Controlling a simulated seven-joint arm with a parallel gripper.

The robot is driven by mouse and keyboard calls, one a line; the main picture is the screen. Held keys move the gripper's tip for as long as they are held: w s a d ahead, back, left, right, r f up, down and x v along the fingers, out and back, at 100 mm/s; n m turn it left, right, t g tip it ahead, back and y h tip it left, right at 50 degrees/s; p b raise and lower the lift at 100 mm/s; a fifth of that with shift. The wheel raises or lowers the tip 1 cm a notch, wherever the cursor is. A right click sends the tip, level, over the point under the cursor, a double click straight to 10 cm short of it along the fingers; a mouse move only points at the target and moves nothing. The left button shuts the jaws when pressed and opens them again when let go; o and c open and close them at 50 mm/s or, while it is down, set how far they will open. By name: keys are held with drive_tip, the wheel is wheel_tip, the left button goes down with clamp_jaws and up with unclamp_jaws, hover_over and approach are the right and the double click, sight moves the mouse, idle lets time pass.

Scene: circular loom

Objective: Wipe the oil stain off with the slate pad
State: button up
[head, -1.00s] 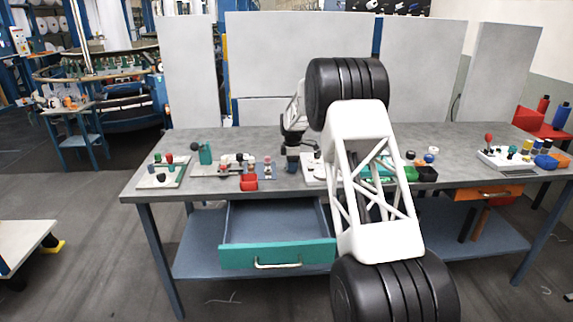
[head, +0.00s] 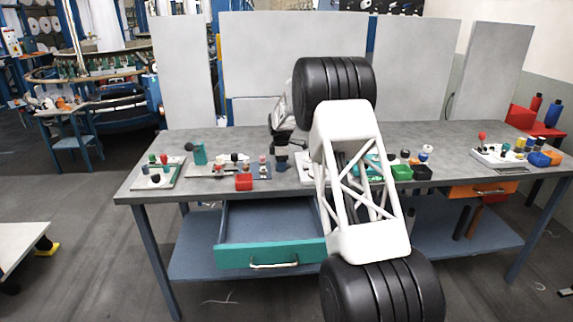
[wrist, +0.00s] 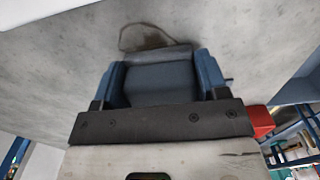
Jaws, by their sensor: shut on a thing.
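The slate pad (wrist: 155,82) is a dark grey block between the two blue fingers of my gripper (wrist: 158,72) in the wrist view. My gripper is shut on it. The oil stain (wrist: 143,38) is a dark patch with a curved outline on the grey tabletop, just beyond the pad's far edge. The pad may cover part of the stain; I cannot tell whether it touches the table. In the head view my gripper (head: 280,158) is low over the middle of the table, and my arm hides part of the area.
A teal drawer (head: 240,257) stands open below the front edge. Grey panels (head: 290,60) stand behind the table.

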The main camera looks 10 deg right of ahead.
sight(274, 169)
drive_tip(key=shift+a+f, duration=0.15)
drive_tip(key=shift+a, duration=1.3)
drive_tip(key=shift+w+a, duration=0.1)
drive_tip(key=shift+w, duration=0.1)
drive_tip(key=shift+d, duration=0.75)
drive_tip(key=shift+d+f, duration=0.1)
drive_tip(key=shift+d, duration=2.95)
drive_tip(key=shift+a, duration=3.85)
wheel_tip(274, 169, up, 9)
drive_tip(key=shift+f, duration=0.2)
drive_tip(key=shift+s+d, duration=0.1)
drive_tip(key=shift+d, duration=0.1)
